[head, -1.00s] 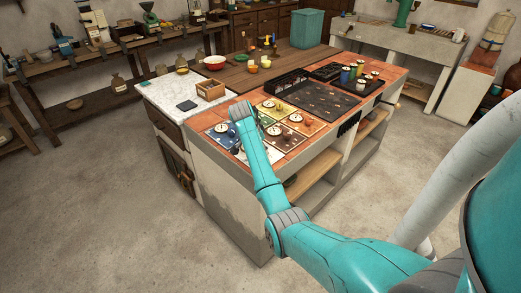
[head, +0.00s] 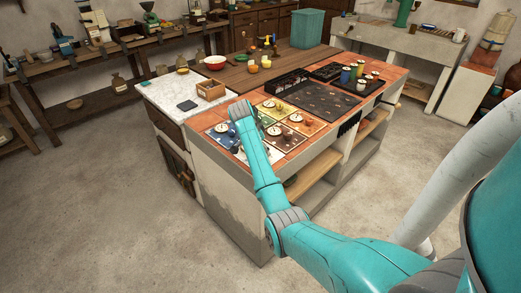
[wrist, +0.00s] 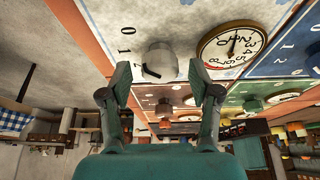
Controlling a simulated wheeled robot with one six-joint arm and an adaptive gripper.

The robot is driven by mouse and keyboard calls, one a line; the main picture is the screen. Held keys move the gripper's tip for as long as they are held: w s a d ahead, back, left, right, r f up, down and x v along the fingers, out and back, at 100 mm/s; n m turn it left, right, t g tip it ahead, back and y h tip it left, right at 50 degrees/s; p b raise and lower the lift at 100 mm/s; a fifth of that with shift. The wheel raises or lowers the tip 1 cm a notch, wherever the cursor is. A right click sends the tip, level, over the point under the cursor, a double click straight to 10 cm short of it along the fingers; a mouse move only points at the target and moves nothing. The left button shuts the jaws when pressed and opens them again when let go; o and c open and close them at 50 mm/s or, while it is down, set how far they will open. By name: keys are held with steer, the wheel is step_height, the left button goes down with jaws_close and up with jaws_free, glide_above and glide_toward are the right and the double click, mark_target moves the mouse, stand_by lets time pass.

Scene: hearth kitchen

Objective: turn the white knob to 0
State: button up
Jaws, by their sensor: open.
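The white knob (wrist: 160,58) shows in the wrist view on a white panel (wrist: 183,18). A dark mark shows on its lower left side. The printed digits 0 and 1 stand to the left of the knob, and a round dial (wrist: 232,44) with a dark pointer is to its right. My gripper (wrist: 160,78) is open, with one finger on each side of the knob and a visible gap to each. I cannot tell how deep the fingers reach. In the head view my arm covers the knob and the fingers.
Panels of other colours with knobs and dials lie close by, including a blue panel (wrist: 291,48). In the head view a black hob plate (head: 318,98) lies behind them. A wooden box (head: 211,90) stands on the pale counter at the left. The floor (head: 90,210) is clear.

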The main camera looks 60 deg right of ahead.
steer(key=v, duration=0.7)
steer(key=shift+r, duration=0.15)
steer(key=shift+a, duration=0.15)
